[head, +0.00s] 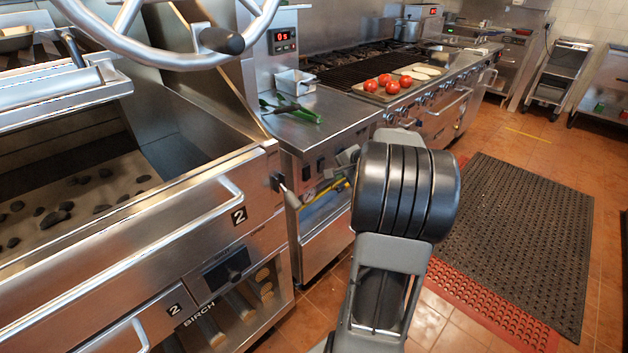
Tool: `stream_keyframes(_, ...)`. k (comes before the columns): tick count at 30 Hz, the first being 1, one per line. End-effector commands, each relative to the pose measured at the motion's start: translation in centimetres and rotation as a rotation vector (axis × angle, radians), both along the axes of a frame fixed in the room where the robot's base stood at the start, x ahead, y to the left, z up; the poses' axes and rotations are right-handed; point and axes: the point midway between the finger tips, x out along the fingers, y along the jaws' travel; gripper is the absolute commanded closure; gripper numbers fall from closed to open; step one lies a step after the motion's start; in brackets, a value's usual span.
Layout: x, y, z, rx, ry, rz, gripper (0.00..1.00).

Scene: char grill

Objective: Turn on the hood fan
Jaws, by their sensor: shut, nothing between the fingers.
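No hood or fan shows in this view. A small black switch-like part with a pale lever (277,183) sits on the end of the steel grill front; I cannot tell what it works. My gripper (312,192) shows only in part, to the left of my thick black arm joint, which hides much of the wrist. It looks shut and empty, low before the counter front and close to the pale lever; I cannot tell whether they touch.
A large wheel (175,52) hangs over the charcoal grill at left. A dark floor mat (510,230) lies right.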

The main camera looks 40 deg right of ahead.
Motion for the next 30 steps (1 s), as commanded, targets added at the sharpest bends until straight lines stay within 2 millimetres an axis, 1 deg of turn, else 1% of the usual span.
stream_keyframes(5,0.4,0.1,-0.5,0.0,0.001,0.003,1.0)
stream_keyframes(8,1.1,0.3,-1.4,0.0,0.003,0.004,1.0)
stream_keyframes(18,5.4,1.1,-6.1,0.001,0.004,0.006,1.0)
stream_keyframes(22,6.9,1.4,-7.6,0.0,0.003,0.005,1.0)
stream_keyframes(27,9.1,1.8,-7.6,-0.002,0.002,0.004,1.0)
stream_keyframes(30,9.9,1.9,-7.7,0.0,0.001,0.003,1.0)
